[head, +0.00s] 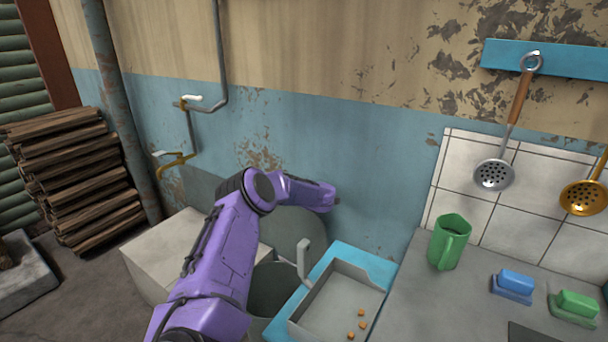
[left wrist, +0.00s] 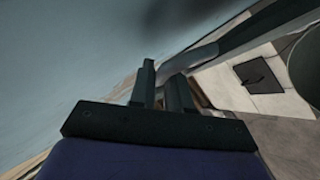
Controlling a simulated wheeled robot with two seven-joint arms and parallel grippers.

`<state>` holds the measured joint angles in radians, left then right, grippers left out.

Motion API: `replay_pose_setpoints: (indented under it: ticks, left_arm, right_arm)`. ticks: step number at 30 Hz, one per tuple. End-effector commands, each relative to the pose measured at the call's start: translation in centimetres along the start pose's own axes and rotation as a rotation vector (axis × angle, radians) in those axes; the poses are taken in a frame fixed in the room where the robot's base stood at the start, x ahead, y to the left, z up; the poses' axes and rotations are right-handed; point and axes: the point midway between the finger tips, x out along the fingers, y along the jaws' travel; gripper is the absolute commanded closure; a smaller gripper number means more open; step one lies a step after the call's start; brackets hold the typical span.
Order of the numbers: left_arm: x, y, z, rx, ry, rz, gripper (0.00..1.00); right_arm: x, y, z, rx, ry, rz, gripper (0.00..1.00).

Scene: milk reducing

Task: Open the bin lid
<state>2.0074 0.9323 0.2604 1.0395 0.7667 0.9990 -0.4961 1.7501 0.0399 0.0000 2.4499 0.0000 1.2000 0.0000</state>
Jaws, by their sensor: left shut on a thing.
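The bin (head: 275,288) is a grey round container, partly covered by my purple left arm in the head view. Its dark inside shows from above. The grey round lid (head: 302,226) stands raised and tilted up behind the opening, near the blue wall. My left forearm and wrist reach over the lid in the head view, and the fingertips are hidden there. In the left wrist view, my left gripper (left wrist: 163,80) has its two dark fingers close together on a thin grey piece (left wrist: 196,57), which seems to be part of the lid. My right gripper is in neither view.
A pale box (head: 150,255) stands left of the bin. A blue-edged tray (head: 345,262) with orange cubes and an upright grey handle (head: 303,258) stands close to its right.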

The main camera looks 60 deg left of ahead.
Motion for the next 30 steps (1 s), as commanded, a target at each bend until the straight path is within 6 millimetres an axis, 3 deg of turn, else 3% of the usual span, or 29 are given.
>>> replay_pose_setpoints:
  ticks: [1,11,12,13,14,26,30]
  left_arm:
    - [0.3,-0.8,0.1,0.006,0.004,-0.012,1.0]
    - [0.1,-0.5,0.6,0.009,0.001,-0.009,1.0]
    - [0.1,-0.5,0.6,0.009,0.0,-0.008,0.77]
    - [0.1,-0.5,0.6,0.009,0.0,-0.008,0.67]
    - [0.1,-0.5,0.7,0.009,0.0,-0.008,0.63]
    - [0.0,-0.3,0.6,0.007,-0.001,-0.006,0.63]
    - [-1.3,0.0,0.6,0.006,-0.005,-0.005,0.63]
  right_arm:
    - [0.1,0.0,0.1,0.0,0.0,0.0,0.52]
    - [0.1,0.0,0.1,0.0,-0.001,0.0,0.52]
    - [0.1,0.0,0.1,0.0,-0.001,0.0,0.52]
    - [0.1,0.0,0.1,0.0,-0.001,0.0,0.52]
    - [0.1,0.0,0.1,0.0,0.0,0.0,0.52]
    - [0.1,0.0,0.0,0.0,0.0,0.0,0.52]
    - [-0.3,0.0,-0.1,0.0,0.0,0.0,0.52]
